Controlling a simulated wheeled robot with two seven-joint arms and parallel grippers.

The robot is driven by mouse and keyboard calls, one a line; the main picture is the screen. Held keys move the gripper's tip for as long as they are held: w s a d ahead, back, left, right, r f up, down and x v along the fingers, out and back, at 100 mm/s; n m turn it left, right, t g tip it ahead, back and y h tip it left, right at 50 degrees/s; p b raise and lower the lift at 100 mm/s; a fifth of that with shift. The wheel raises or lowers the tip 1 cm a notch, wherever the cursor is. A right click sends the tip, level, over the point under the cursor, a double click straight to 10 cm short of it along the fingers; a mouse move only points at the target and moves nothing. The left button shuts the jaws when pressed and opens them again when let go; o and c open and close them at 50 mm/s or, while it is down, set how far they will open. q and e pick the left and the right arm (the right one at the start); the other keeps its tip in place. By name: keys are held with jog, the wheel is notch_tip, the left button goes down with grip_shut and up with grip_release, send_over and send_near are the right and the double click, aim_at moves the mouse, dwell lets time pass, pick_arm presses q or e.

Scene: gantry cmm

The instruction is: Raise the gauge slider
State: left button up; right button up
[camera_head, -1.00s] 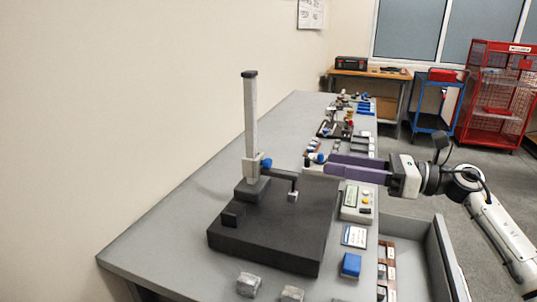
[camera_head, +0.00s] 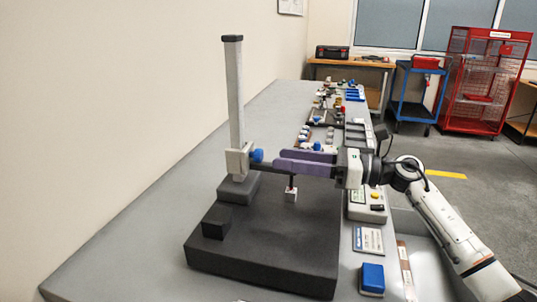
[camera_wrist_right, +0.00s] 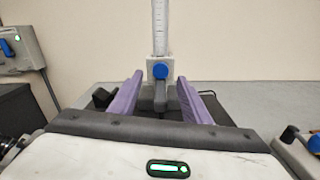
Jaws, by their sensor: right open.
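The gauge slider (camera_head: 237,161) is a pale block with a blue knob (camera_head: 257,155), low on the upright light column (camera_head: 234,95). A dark arm reaches right from it and carries a small pale block (camera_head: 291,195) hanging over the black plate. My right gripper (camera_head: 277,160) is open, its purple fingers pointing left at the slider's knob. In the right wrist view the slider (camera_wrist_right: 160,72) and its blue knob stand centred beyond the two fingers (camera_wrist_right: 158,88), with the dark arm between them. I cannot tell whether the fingers touch it. My left gripper is out of view.
The black plate (camera_head: 262,245) lies on the grey bench (camera_head: 130,235). A small black block (camera_head: 216,222) sits on the plate. To its right are a display box (camera_head: 367,207), a card (camera_head: 369,239) and a blue block (camera_head: 372,279). Small parts crowd the bench's far end.

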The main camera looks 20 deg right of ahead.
aim_at(262, 155)
jog(key=x, duration=0.5)
jog(key=shift+w+p, duration=0.1)
jog(key=shift+p, duration=0.2)
grip_shut()
